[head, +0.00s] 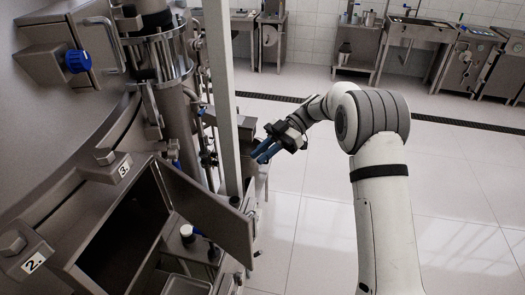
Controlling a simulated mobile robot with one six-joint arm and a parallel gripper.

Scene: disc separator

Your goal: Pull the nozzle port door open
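The nozzle port (125,238) is a dark box-like opening on the grey metal separator at the lower left. A flat metal door (207,213) stands swung out from the port's right side, and the dark inside shows. My gripper (263,153) has blue fingers and is in mid-picture, above and to the right of the door. It looks apart from the door. Nothing shows held in it. The two fingers appear close together, and the gap between them is too small to judge.
A grey upright post (222,95) stands just left of my gripper. Labels 2 (34,262) and 3 (124,168) mark fittings on the separator. Steel benches (420,32) line the back wall.

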